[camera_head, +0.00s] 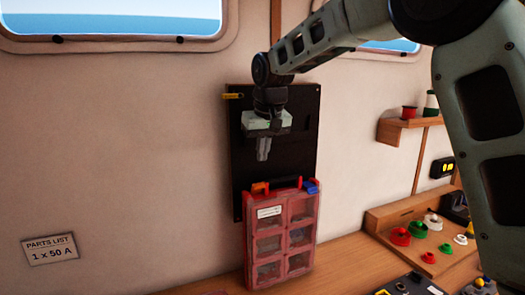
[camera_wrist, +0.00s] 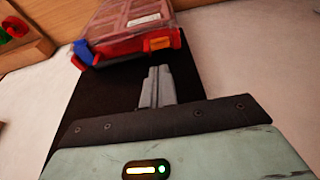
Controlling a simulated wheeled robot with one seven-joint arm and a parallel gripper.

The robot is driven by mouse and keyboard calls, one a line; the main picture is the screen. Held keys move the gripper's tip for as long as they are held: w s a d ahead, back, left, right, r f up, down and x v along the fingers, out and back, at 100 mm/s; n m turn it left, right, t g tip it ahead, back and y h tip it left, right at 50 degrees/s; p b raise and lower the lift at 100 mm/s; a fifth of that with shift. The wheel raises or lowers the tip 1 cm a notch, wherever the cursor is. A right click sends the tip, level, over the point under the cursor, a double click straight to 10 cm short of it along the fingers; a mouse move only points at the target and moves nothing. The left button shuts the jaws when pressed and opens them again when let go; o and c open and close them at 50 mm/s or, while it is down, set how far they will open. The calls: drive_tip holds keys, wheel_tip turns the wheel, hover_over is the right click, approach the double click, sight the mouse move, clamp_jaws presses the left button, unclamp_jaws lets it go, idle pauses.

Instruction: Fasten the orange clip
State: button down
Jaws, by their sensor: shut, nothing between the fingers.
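A red, clear-fronted compartment case (camera_head: 282,240) stands upright on the bench in front of a black board. The orange clip (camera_head: 260,187) is on its top edge, at the left; in the wrist view the clip (camera_wrist: 159,43) shows right of centre on the case's edge. I cannot tell from these frames whether it is latched. A blue clip (camera_head: 311,186) sits at the other end of the edge and looks tilted outward in the wrist view (camera_wrist: 83,53). My gripper (camera_head: 263,156) is shut and empty, pointing down above the orange clip, apart from it.
The black board (camera_head: 300,125) is on the wall behind, with a yellow piece at its upper left. A wooden rack with red, green and white spools (camera_head: 418,230) stands right of the case. A small shelf (camera_head: 400,127) is above it.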

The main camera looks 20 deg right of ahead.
sight(260, 186)
drive_tip(key=p+x, duration=0.2)
drive_tip(key=x, duration=0.4)
drive_tip(key=shift+w+f, duration=0.1)
drive_tip(key=shift+f, duration=0.15)
drive_tip(key=shift+w+f, duration=0.1)
drive_tip(key=shift+f, duration=0.35)
drive_tip(key=shift+f+b, duration=0.15)
drive_tip(key=shift+b, duration=0.25)
